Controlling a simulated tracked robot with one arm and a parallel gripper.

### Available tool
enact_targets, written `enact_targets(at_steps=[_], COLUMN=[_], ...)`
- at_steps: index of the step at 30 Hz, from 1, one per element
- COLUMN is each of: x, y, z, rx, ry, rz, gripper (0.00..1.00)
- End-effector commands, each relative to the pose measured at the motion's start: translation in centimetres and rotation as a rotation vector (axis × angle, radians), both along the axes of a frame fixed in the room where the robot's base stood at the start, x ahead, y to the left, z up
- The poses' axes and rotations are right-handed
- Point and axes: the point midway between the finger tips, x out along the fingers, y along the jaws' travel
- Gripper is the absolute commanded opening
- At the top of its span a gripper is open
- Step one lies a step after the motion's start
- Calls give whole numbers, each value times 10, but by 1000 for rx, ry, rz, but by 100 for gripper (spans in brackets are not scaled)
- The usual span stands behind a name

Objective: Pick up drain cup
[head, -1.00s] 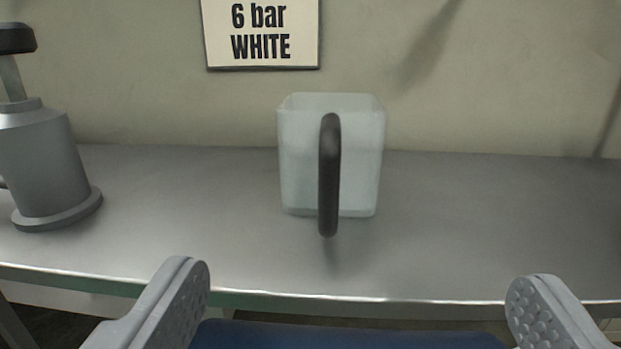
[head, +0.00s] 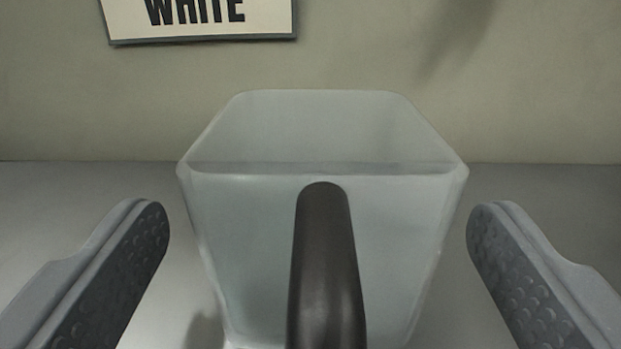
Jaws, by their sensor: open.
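The drain cup (head: 250,235) is a pale, translucent square cup with a dark handle (head: 325,270) facing me. It stands upright on the metal bench, and its open top and inner back wall show. Its lower end runs down to the bottom edge of the picture. My gripper (head: 318,225) is open, with one grey ridged finger on the left of the cup and one on the right. A gap shows between each finger and the cup's sides. The handle lies midway between the fingers.
The grey metal bench (head: 60,215) is clear on both sides of the cup. A plain beige wall (head: 540,80) stands behind it, with a sign (head: 200,20) reading "WHITE" at the upper left.

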Motion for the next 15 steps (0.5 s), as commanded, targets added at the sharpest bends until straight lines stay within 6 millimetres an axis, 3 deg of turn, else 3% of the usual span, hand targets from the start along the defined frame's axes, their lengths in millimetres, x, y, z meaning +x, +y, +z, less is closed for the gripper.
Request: enact_targets(at_steps=[6,14,15], x=[21,22,22], y=[2,2,2], z=[-1,0,0], rx=[-1,-1,-1], ry=[-1,0,0], rz=[2,0,0], gripper=[85,85,74])
